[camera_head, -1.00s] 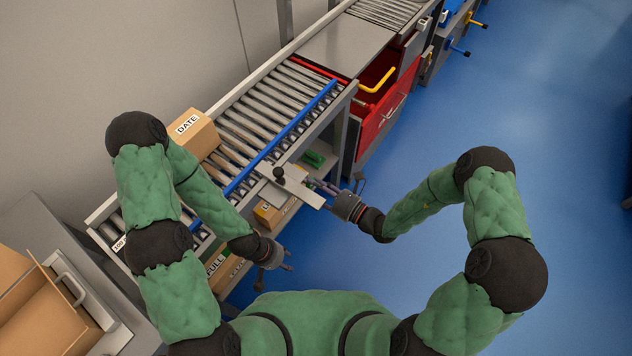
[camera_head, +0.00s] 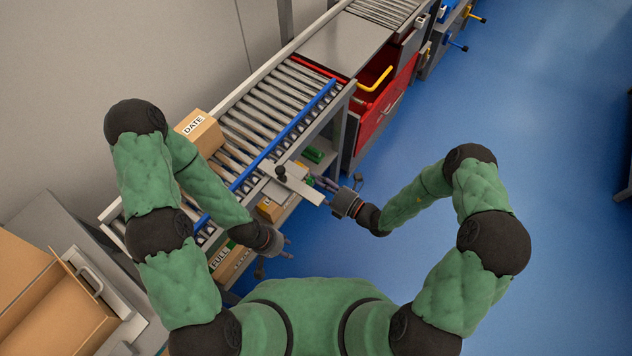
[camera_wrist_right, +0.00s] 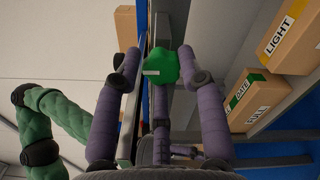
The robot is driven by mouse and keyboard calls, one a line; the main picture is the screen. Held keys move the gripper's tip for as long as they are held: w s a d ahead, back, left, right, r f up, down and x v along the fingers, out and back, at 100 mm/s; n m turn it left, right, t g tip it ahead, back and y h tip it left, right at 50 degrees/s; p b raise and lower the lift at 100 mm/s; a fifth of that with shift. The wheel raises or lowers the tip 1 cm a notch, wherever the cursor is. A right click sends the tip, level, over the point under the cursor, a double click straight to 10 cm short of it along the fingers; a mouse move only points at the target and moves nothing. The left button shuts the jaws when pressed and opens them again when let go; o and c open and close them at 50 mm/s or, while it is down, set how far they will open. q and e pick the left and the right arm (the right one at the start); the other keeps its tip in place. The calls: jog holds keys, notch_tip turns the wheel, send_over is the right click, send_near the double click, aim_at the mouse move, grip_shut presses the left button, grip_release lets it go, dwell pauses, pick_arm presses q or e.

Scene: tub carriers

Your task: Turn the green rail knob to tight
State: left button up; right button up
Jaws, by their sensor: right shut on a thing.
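The green rail knob (camera_wrist_right: 178,68) is at the centre of the right wrist view, on the rail beside the roller conveyor. A pale mark shows on its left side. My right gripper (camera_wrist_right: 160,75) has its purple fingers on both sides of it and is shut on it. In the head view my right gripper (camera_head: 325,183) is at the near side of the conveyor, by a flat grey plate; the knob is mostly hidden there. My left gripper (camera_head: 286,248) hangs empty in front of the lower shelf, its fingers apart.
The roller conveyor (camera_head: 265,105) has a blue rail (camera_head: 290,130) and a carton marked DATE (camera_head: 199,133). A grey plate with a black ball knob (camera_head: 281,172) juts out from it. Cartons marked FULL (camera_head: 228,260) sit below.

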jog(key=shift+w+d+r, duration=0.25)
jog(key=shift+w+d, duration=0.1)
jog(key=shift+w, duration=0.1)
jog(key=o, duration=1.1)
jog(key=shift+f, duration=0.15)
jog(key=shift+s+a, duration=0.15)
jog(key=shift+s, duration=0.1)
jog(key=v, duration=1.2)
jog(key=shift+w, duration=0.1)
